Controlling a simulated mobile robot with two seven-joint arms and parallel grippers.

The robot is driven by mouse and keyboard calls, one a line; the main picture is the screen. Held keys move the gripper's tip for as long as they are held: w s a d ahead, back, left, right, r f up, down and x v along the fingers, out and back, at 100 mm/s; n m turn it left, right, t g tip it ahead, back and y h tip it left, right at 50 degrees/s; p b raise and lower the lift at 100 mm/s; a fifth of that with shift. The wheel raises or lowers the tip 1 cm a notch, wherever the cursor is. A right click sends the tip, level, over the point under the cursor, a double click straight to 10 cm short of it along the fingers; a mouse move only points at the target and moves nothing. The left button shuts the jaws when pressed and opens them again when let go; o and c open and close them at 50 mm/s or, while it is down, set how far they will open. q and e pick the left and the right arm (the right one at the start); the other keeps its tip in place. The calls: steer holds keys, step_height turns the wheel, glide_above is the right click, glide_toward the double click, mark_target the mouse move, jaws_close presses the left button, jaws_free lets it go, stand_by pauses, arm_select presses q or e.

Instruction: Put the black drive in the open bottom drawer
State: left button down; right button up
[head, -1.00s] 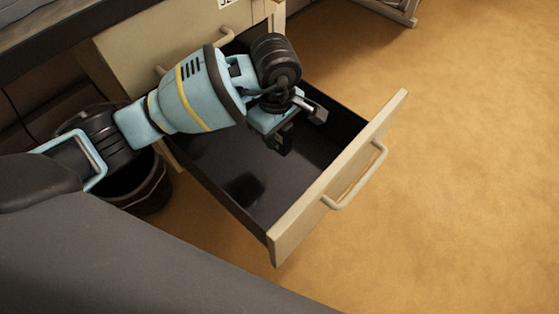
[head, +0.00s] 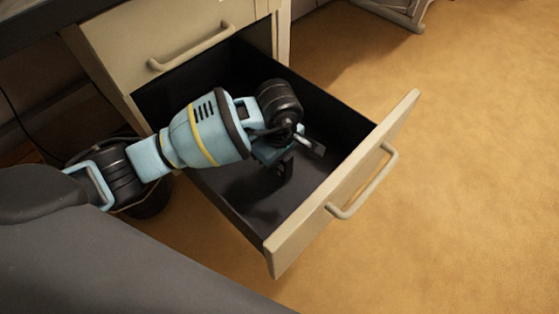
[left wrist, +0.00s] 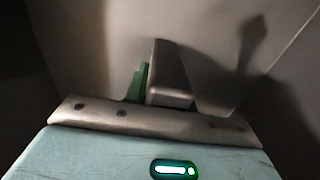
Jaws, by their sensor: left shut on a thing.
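The open bottom drawer (head: 318,223) is pulled out of the cream cabinet, with a dark, empty-looking floor. My left gripper (head: 290,160) points down inside the drawer's outline, over the half nearer its front panel. It is shut on the black drive (head: 285,170), of which only a small dark piece shows at the fingertips against the dark floor. I cannot tell how far it is above the floor. In the left wrist view, a grey block (left wrist: 170,78) and a green sliver show beyond the gripper body; drive and finger are hard to tell apart. My right gripper is out of view.
A closed drawer with a handle (head: 190,45) is above the open one. A dark bin (head: 150,200) stands beside the drawer, partly behind my arm. A grey metal stand foot (head: 400,12) is at the top right. The tan floor on the right is clear.

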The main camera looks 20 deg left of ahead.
arm_select(q)
steer(key=shift+r, duration=0.1)
steer(key=c, duration=1.2)
jaws_free()
steer(key=shift+f, duration=0.2)
steer(key=shift+o, duration=0.2)
step_height(320, 180, up, 12)
steer(key=p, duration=0.3)
steer(key=shift+r+p, duration=0.2)
steer(key=shift+p, duration=0.2)
